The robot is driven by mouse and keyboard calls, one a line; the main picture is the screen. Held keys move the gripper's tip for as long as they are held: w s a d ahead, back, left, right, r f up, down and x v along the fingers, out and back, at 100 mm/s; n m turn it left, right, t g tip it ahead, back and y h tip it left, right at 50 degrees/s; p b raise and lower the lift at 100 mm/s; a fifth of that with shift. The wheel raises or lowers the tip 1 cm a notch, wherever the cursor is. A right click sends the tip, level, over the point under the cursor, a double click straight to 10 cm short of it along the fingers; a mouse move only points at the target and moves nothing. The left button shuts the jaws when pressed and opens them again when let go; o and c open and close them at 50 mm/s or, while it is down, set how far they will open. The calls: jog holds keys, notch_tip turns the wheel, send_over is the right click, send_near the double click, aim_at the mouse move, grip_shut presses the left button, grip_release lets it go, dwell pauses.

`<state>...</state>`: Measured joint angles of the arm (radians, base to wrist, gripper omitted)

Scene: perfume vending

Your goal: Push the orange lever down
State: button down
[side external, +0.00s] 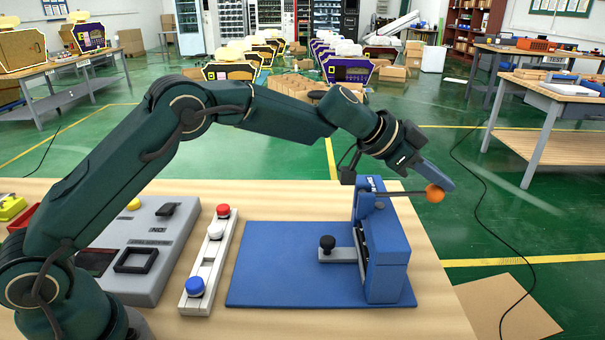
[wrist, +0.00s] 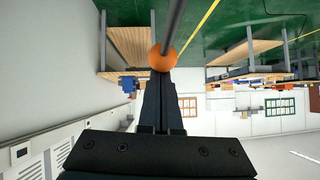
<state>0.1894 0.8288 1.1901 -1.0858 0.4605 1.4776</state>
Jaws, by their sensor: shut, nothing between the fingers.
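The orange lever is a thin grey rod with an orange ball (side external: 434,193) on its end. It sticks out roughly level to the right from the top of a blue upright machine (side external: 388,245) in the side external view. My gripper (side external: 444,178) is shut and empty, tilted down to the right, with its tips right by the ball, which shows partly in front of them. In the wrist view the orange ball (wrist: 163,57) sits at the tips of the shut fingers (wrist: 160,85). I cannot tell whether they touch.
The machine stands on a blue base plate (side external: 290,265) with a black knob (side external: 327,243) on its left. A strip with red, white and blue caps (side external: 208,260) and a grey panel (side external: 140,250) lie further left. Right of the lever is free space beyond the table edge.

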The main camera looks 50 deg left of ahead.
jog(key=shift+w+d+r, duration=0.1)
jog(key=shift+d+r, duration=0.1)
jog(key=shift+r, duration=0.65)
jog(key=shift+w+d+r, duration=0.1)
jog(key=shift+d+r, duration=0.05)
jog(key=shift+r, duration=0.65)
jog(key=s+a+r, duration=0.3)
jog(key=s+r, duration=0.1)
jog(key=r, duration=0.4)
jog(key=shift+s+a+r, duration=0.15)
jog(key=shift+s+r, duration=0.15)
jog(key=shift+s, duration=0.05)
jog(key=s+a+r, duration=0.2)
jog(key=s+a, duration=0.2)
jog(key=a, duration=0.2)
jog(key=shift+s+r+h, duration=0.25)
jog(key=shift+r+h, duration=0.05)
jog(key=shift+r, duration=0.05)
jog(key=shift+f, duration=0.1)
